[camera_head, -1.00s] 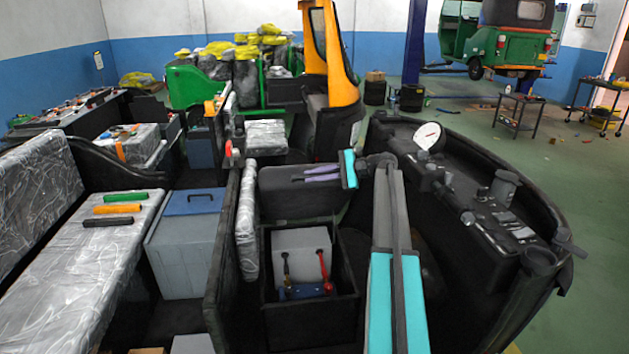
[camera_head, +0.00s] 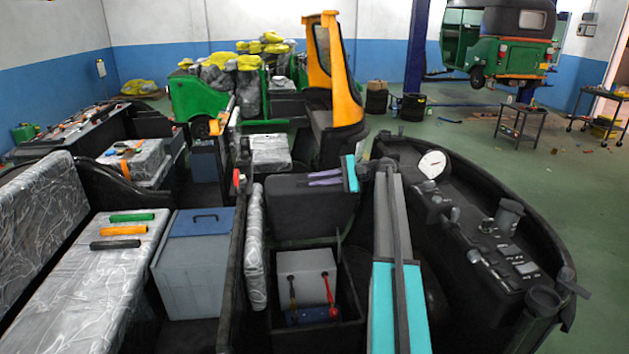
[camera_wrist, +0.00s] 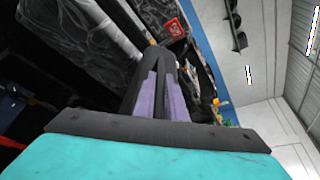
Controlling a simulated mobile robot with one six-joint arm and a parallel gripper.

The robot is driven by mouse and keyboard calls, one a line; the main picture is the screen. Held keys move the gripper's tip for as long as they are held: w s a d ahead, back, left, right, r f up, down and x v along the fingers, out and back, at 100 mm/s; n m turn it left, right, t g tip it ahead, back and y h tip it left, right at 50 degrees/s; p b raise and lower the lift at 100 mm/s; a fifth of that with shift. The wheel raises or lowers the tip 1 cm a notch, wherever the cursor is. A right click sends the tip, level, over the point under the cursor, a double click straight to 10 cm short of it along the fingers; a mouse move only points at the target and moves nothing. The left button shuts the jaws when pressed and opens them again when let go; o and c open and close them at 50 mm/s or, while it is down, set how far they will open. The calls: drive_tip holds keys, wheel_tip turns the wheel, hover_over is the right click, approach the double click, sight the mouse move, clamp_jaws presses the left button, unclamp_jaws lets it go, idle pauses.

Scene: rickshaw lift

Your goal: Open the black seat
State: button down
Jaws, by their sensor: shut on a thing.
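The black seat (camera_head: 308,212) stands tilted up over its open compartment in the head view. My gripper (camera_head: 314,180), with purple finger pads, is at the seat's upper part, shut on it. In the wrist view my gripper (camera_wrist: 160,75) points away from the camera with its fingers close together. The exact contact on the seat is hard to make out there.
A plastic-wrapped backrest (camera_head: 255,250) stands left of the seat. The dashboard (camera_head: 490,240) with a white gauge (camera_head: 432,164) is on the right. A grey box with blue lid (camera_head: 200,222) and a wrapped bench (camera_head: 105,275) lie left. Green floor is open at the far right.

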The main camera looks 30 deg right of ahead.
drive_tip(key=shift+w+d, duration=0.1)
drive_tip(key=shift+d, duration=0.15)
drive_tip(key=c, duration=1.8)
unclamp_jaws()
drive_tip(key=shift+a, duration=0.1)
drive_tip(key=shift+b+v, duration=0.4)
drive_tip(key=shift+v, duration=0.7)
drive_tip(key=shift+p+v, duration=2.2)
drive_tip(key=shift+v, duration=0.45)
